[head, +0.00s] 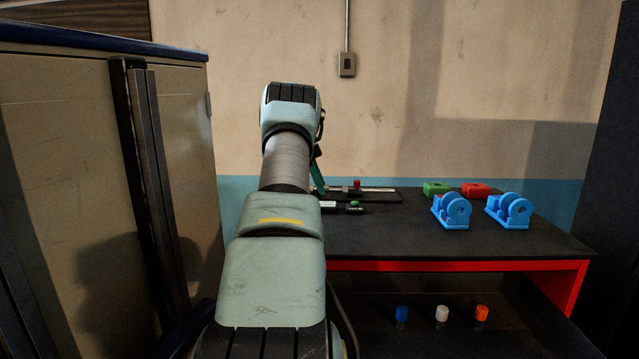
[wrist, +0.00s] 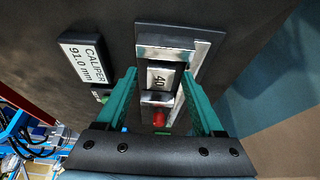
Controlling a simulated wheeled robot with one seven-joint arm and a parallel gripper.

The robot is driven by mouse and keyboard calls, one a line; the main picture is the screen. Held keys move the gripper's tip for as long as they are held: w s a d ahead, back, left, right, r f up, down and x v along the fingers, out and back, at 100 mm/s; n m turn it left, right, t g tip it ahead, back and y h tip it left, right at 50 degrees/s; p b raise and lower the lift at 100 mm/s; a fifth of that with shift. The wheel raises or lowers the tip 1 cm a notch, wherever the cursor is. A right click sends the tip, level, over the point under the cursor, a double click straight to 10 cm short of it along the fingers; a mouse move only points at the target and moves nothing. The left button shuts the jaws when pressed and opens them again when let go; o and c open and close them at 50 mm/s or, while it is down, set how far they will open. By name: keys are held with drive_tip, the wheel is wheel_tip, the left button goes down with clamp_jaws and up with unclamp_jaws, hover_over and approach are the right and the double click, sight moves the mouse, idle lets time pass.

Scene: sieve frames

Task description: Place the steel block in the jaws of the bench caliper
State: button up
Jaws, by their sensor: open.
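The bench caliper (head: 378,189) lies at the back of the dark bench, with a red knob on its slider. In the wrist view its bright fixed jaw (wrist: 160,46) is at the top, and the slider's red knob (wrist: 159,118) is lower down. The steel block (wrist: 160,78), marked 40, sits between the two jaws; I cannot tell whether both touch it. My gripper (wrist: 160,72) is open, with one teal finger on each side of the block. The fingers look apart from it. In the head view my arm hides the block.
A caliper display (wrist: 83,58) reads 91.0 mm. Two blue tape-dispenser-like holders (head: 452,211) stand on the bench's right, before a green block (head: 437,188) and a red block (head: 475,190). Several small capped bottles (head: 441,313) stand below. A cabinet (head: 100,180) is at left.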

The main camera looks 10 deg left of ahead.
drive_tip(key=p+v, duration=0.3)
drive_tip(key=v, duration=0.9)
drive_tip(key=shift+p, duration=0.3)
drive_tip(key=shift+d+r, duration=0.1)
drive_tip(key=shift+r, duration=0.1)
drive_tip(key=s+d+f+n+y, duration=0.1)
drive_tip(key=s+d+f+n, duration=0.1)
drive_tip(key=s+d+n, duration=0.2)
drive_tip(key=s+d+f+n+y, duration=0.1)
drive_tip(key=s+d+n, duration=0.3)
drive_tip(key=s, duration=0.4)
drive_tip(key=s+d+f+n+y, duration=0.1)
drive_tip(key=s+d+f+n, duration=0.3)
drive_tip(key=s+d+n, duration=0.1)
drive_tip(key=shift+s, duration=0.75)
drive_tip(key=shift+n+y, duration=0.4)
drive_tip(key=shift+n, duration=0.1)
drive_tip(key=s+d+f, duration=0.1)
drive_tip(key=s, duration=0.2)
drive_tip(key=s+d, duration=0.2)
drive_tip(key=s, duration=0.1)
drive_tip(key=s+d+f, duration=0.1)
drive_tip(key=s, duration=0.2)
drive_tip(key=shift+d+f, duration=0.3)
drive_tip(key=s+d+f, duration=0.3)
drive_tip(key=s, duration=0.8)
drive_tip(key=shift+s+f+n+t+y, duration=0.2)
drive_tip(key=shift+s+n+t+y, duration=0.1)
drive_tip(key=shift+s+t, duration=0.1)
